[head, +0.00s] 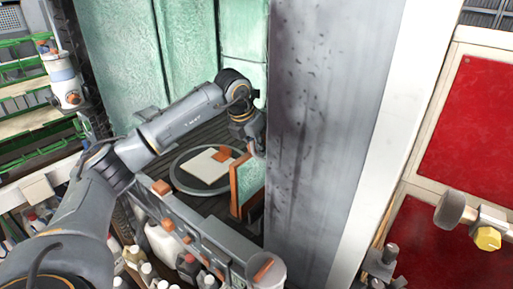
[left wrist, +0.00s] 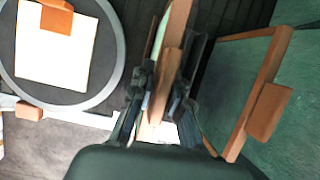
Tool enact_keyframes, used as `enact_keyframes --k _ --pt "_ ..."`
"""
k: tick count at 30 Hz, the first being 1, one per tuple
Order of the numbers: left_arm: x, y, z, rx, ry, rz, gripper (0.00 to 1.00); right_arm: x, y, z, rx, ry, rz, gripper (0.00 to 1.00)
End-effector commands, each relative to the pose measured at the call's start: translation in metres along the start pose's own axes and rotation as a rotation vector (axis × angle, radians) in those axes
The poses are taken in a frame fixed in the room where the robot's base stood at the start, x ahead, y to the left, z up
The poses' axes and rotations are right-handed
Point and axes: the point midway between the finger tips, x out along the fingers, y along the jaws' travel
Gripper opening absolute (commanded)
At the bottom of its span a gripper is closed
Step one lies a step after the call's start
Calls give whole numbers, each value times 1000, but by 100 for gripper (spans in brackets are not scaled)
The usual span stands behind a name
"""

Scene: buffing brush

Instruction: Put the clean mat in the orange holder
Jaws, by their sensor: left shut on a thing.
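My left gripper (head: 257,148) reaches down beside the grey column. In the left wrist view, the left gripper (left wrist: 160,112) is shut on a thin orange-edged panel (left wrist: 172,65), seen nearly edge-on; I cannot tell whether this is the clean mat. A green panel in an orange frame (left wrist: 236,138) stands just right of the fingers, apparently the orange holder. In the head view an orange-edged green panel (head: 246,182) shows below the gripper, partly hidden by the column. A white square mat with an orange tab (head: 204,166) lies flat inside a grey ring; it also shows in the left wrist view (left wrist: 50,55).
The tall grey column (head: 320,130) stands close right of the gripper. A grey rail with orange blocks (head: 195,232) runs in front, with several bottles (head: 150,272) below it. Green walls (head: 120,60) stand behind. Red panels (head: 475,120) are at the right.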

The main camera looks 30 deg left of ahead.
Motion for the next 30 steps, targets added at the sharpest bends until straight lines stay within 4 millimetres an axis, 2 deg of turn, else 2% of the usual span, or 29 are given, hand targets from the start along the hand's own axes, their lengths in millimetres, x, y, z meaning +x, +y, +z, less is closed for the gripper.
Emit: enact_keyframes --k 2,3,6,7,15,19,23,30 --pt "0 0 0 0 -1 0 0 0 -1 0 0 0 -1 39" --pt "0 0 0 0 -1 0 20 0 -1 0 0 0 -2 39" --pt "0 0 0 0 -1 0 40 0 -2 0 0 0 -3 39" --pt "0 0 0 0 -1 0 43 0 -2 0 0 0 -3 39" --pt "0 0 0 0 0 0 43 0 -1 0 -1 -1 -2 39" --pt "-8 0 0 0 -1 1 43 0 0 0 -1 -1 -1 39" --pt "-30 0 1 1 -4 1 43 0 -1 0 -1 -1 -1 39" --pt "-82 0 1 0 -5 1 43 0 -1 0 0 -1 -1 39"
